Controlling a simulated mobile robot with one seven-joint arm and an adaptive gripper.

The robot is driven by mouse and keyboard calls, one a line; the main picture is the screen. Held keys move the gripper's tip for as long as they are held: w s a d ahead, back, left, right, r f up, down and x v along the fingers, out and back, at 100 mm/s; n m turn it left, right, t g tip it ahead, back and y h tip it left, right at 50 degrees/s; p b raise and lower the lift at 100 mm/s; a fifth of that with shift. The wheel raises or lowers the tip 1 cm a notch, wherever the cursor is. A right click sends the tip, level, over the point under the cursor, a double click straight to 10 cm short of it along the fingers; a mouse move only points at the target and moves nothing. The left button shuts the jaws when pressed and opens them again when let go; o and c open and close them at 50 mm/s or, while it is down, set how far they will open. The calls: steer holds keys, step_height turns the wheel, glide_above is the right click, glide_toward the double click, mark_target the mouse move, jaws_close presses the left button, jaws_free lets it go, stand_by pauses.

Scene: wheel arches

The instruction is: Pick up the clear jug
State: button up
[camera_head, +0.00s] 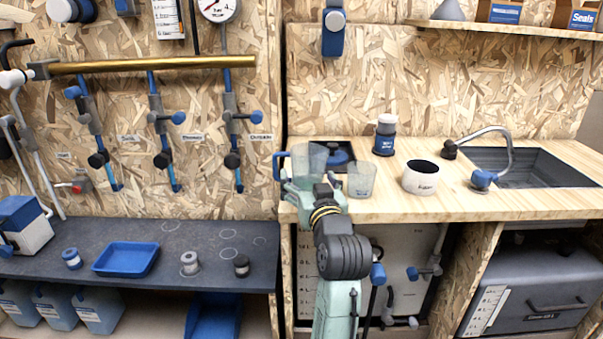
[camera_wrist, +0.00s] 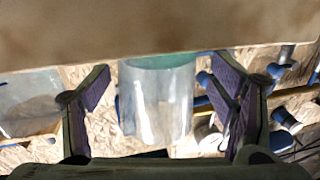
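The clear jug (camera_head: 309,157), a see-through vessel with a blue handle on its left, stands upright on the wooden counter near its left end. My gripper (camera_head: 311,188) is in front of it and hides its lower part. In the wrist view the clear jug (camera_wrist: 158,105) appears centred between the two fingers of my gripper (camera_wrist: 161,85). The fingers are open, with a visible gap on both sides of the jug. I cannot tell how far they reach around it.
A clear cup (camera_head: 361,180) stands close to the right of the jug; a clear vessel also shows at left in the wrist view (camera_wrist: 30,98).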

steer(key=c, duration=1.2)
steer(key=shift+r, duration=0.15)
